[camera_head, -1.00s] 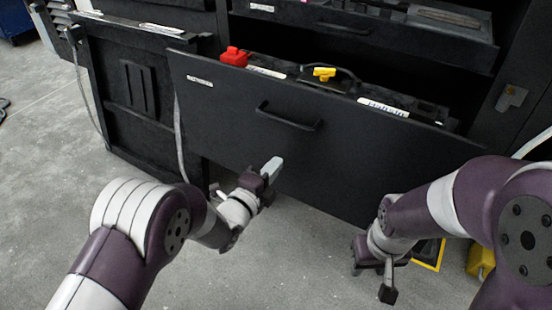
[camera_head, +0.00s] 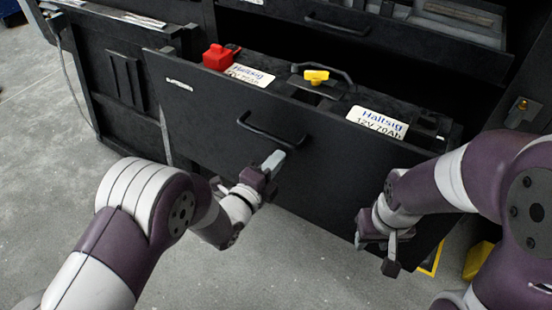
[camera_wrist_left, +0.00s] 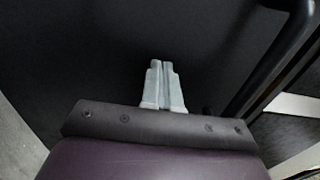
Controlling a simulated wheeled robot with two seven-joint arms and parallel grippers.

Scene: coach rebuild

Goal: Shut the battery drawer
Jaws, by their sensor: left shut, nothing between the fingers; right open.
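The battery drawer (camera_head: 215,115) stands open, its wide black front pulled out from the cabinet. Its black bar handle (camera_head: 272,134) is at the upper middle of the front. A black battery (camera_head: 310,92) with white labels lies inside. My left gripper (camera_head: 273,160) is shut and empty, its fingertips just below the handle and close to the drawer front. In the left wrist view the shut fingers (camera_wrist_left: 162,80) point at the dark front, with the handle (camera_wrist_left: 280,60) to their right. I cannot tell whether they touch. My right gripper (camera_head: 392,258) is open and empty near the front's lower right.
A red cap (camera_head: 218,57) and a yellow connector (camera_head: 316,76) sit on top of the battery. Another drawer (camera_head: 370,30) is above. A black panel (camera_head: 125,82) stands at the left. A yellow object (camera_head: 479,260) is on the floor at right. The grey floor is clear at left.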

